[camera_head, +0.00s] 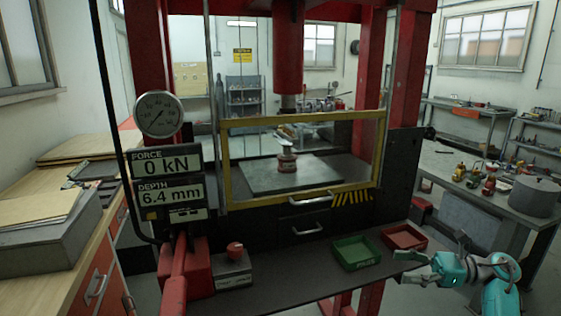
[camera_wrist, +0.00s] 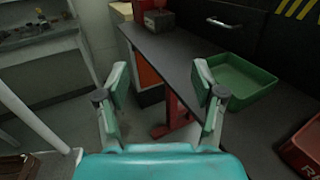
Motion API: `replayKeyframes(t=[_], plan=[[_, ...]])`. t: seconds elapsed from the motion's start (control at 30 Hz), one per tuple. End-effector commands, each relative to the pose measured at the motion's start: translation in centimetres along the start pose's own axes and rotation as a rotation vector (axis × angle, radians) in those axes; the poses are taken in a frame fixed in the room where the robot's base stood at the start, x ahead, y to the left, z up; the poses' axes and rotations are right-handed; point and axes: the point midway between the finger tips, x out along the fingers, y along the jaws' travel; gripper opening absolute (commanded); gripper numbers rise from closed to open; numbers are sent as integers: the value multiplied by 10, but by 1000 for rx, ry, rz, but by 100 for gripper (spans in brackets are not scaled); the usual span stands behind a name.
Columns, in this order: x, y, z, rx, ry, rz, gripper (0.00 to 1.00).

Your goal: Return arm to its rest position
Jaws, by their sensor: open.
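My gripper (camera_head: 412,268) is at the lower right in the head view, beside the right end of the dark shelf in front of the press. Its two fingers stand apart with nothing between them. In the wrist view my gripper (camera_wrist: 163,98) is also open and empty, over the shelf's front edge and the floor. The teal arm behind it runs off the bottom right corner of the head view.
A green tray (camera_head: 356,252) and a red tray (camera_head: 404,237) sit on the shelf (camera_head: 300,283) close to my gripper. The red press has a yellow-framed guard (camera_head: 302,118). A cluttered workbench (camera_head: 455,165) stands at right. The wrist view shows open floor beyond the fingers.

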Motion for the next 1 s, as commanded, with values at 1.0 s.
replayKeyframes(t=[1.0], plan=[[94,112,-96,485,-564,-101,68]])
